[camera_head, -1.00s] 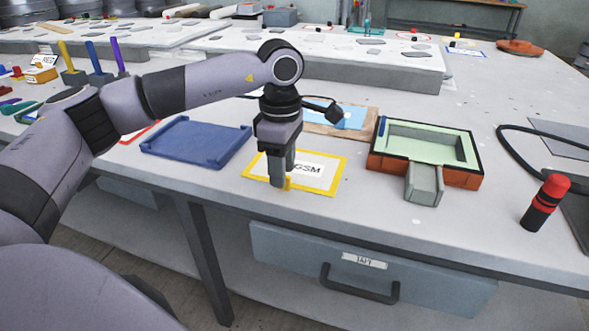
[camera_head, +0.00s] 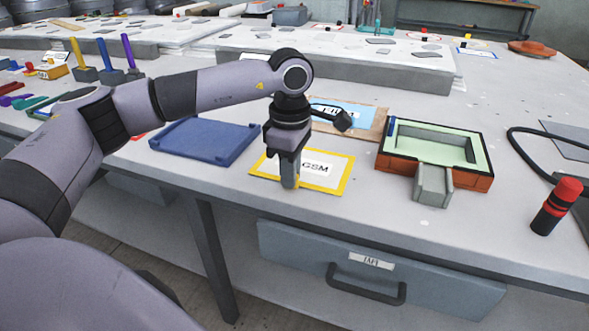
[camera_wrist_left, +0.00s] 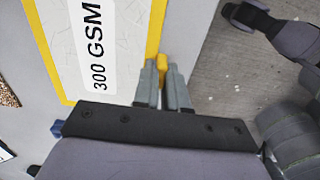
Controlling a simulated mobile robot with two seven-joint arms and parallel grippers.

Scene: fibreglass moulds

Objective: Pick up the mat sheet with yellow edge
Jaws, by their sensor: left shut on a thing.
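The mat sheet with yellow edge (camera_head: 325,169) lies on the table near its front edge, with a white label reading GSM. In the left wrist view the mat sheet (camera_wrist_left: 121,38) shows the label 300 GSM and a yellow tab at its edge. My left gripper (camera_head: 289,186) points down at the sheet's near edge and hides part of it. In the left wrist view the gripper (camera_wrist_left: 163,75) is shut on the yellow tab of the sheet, a finger on each side. The sheet looks flat; I cannot tell any lift. My right gripper is not in view.
A blue tray (camera_head: 206,143) lies left of the sheet. A blue sheet on a brown board (camera_head: 372,131) lies behind it. An orange mould with a green rim (camera_head: 484,181) stands to the right. A red and black cylinder (camera_head: 556,207) stands at the far right.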

